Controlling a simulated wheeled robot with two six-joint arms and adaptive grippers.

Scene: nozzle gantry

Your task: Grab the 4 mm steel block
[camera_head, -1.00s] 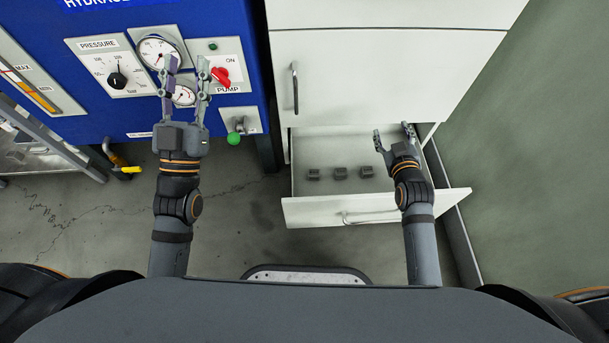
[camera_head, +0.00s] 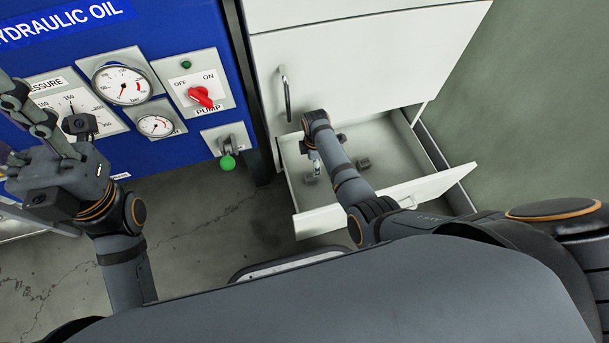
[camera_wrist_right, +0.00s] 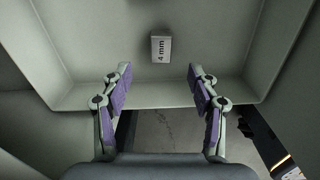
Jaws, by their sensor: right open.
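The 4 mm steel block (camera_wrist_right: 161,48), a small grey block with a "4 mm" label, sits on the drawer floor in the right wrist view. My right gripper (camera_wrist_right: 159,74) is open and empty over the drawer. The block shows beyond its fingertips, about midway between them, untouched. In the head view my right arm reaches into the open drawer (camera_head: 412,188) and hides part of it. A grey block (camera_head: 362,164) shows right of the arm, its label unreadable. My left gripper (camera_head: 40,135) is open at the left edge, with nothing seen in it.
The drawer walls stand around the right gripper. The white cabinet (camera_head: 370,60) with a handle (camera_head: 286,93) rises behind. The blue hydraulic panel (camera_head: 190,40) with gauges, a red pump switch (camera_head: 201,97) and a green knob (camera_head: 228,162) is on the left.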

